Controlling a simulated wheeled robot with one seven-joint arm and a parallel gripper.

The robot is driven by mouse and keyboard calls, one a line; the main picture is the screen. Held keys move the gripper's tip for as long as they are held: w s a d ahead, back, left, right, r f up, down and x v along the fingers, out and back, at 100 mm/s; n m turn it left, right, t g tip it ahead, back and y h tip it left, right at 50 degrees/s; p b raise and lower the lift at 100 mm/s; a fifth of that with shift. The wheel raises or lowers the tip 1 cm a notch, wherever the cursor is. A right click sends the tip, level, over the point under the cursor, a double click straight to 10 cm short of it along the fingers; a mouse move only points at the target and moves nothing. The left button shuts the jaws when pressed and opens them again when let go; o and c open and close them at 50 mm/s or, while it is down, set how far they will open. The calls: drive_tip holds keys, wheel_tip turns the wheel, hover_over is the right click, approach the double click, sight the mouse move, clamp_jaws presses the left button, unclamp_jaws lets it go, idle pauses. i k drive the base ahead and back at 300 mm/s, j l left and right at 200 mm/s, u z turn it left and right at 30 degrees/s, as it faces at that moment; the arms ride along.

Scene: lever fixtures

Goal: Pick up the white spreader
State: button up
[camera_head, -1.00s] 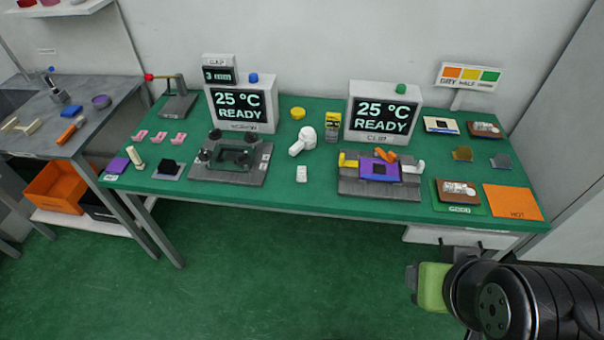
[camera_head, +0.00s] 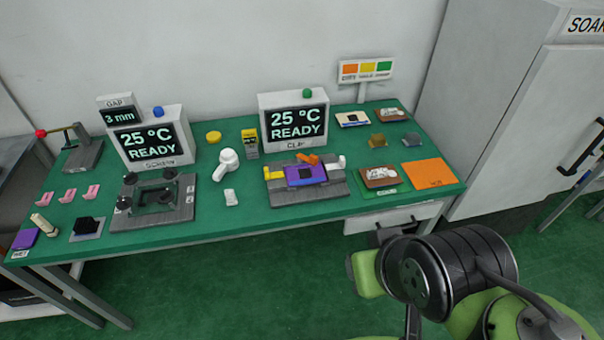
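A small flat white piece (camera_head: 232,197) lies near the front edge of the green table, and it may be the white spreader. Behind it lies a larger white tool (camera_head: 226,163) with a round head and a handle. A cream stick-like piece (camera_head: 42,224) is at the table's left front corner. My arm is at the lower right, in front of the table and apart from these things. The green end (camera_head: 365,275) of my arm, seemingly my gripper, shows from the side; its fingers cannot be made out. Nothing is visibly held.
A dark grey fixture with knobs (camera_head: 152,202) stands left of the small white piece. A grey fixture with a purple plate (camera_head: 306,178) stands right of it. Two display boxes (camera_head: 153,145) (camera_head: 294,125) stand behind. A drawer (camera_head: 392,219) is under the table's right side.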

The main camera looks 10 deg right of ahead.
sight(232, 199)
drive_tip(key=i+j+u, duration=0.25)
drive_tip(key=i+j, duration=0.35)
drive_tip(key=j, duration=0.15)
drive_tip(key=i+j+u, duration=0.3)
drive_tip(key=i+j, duration=0.3)
drive_tip(key=i, duration=0.1)
